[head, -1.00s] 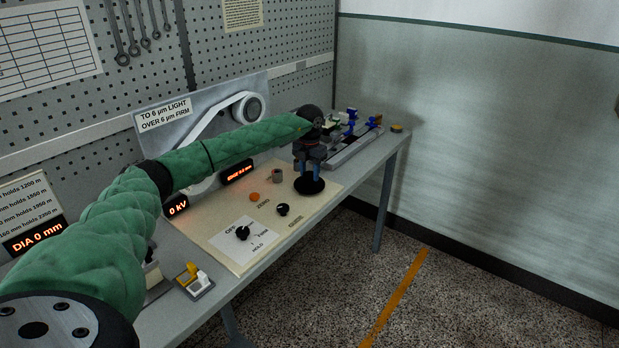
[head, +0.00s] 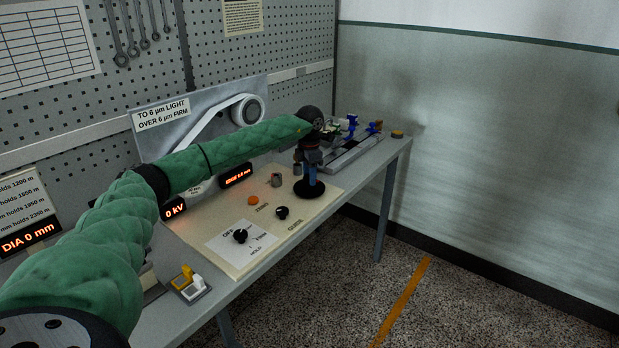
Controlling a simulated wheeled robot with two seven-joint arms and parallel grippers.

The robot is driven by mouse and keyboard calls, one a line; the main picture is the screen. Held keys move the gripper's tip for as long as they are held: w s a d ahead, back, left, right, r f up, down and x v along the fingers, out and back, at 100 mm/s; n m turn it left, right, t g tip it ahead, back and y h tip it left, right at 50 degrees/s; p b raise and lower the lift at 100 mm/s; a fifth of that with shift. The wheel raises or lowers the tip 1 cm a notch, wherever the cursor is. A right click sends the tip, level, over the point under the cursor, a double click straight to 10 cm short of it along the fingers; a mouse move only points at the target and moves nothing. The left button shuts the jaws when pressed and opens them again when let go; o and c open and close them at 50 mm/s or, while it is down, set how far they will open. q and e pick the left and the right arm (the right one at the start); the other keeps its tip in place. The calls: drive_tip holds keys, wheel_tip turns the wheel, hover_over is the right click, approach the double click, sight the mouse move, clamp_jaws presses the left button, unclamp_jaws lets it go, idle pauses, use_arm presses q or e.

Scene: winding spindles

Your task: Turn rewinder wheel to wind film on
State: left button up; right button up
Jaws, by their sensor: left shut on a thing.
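The rewinder wheel appears to be the black disc (head: 309,190) lying flat at the right end of the cream panel (head: 335,186). My left gripper (head: 311,178) reaches in from the left and points down over this disc. A film path plate (head: 180,120) with a white band and a roller (head: 248,110) stands behind my arm. The edge display (head: 237,175) reads about 0.0 mm, and the DIA display (head: 30,237) reads 0 mm. My right gripper is not in view.
The panel carries an orange button (head: 253,201), a black guide knob (head: 282,212), an OFF/HOLD selector (head: 240,236) and a grey cylinder (head: 276,180). A rail fixture with blue parts (head: 352,150) stands beyond the wheel. Yellow and white blocks (head: 190,281) sit near the front edge.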

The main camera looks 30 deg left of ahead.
use_arm(q)
drive_tip(key=shift+m, duration=0.6)
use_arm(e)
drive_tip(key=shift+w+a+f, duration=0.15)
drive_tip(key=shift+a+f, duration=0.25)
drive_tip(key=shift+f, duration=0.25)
use_arm(q)
drive_tip(key=o, duration=1)
drive_tip(key=shift+c, duration=0.2)
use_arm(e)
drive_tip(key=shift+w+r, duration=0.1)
use_arm(q)
wheel_tip(320, 180, up, 7)
drive_tip(key=shift+f+b, duration=0.1)
drive_tip(key=shift+b, duration=0.95)
drive_tip(key=shift+r, duration=0.45)
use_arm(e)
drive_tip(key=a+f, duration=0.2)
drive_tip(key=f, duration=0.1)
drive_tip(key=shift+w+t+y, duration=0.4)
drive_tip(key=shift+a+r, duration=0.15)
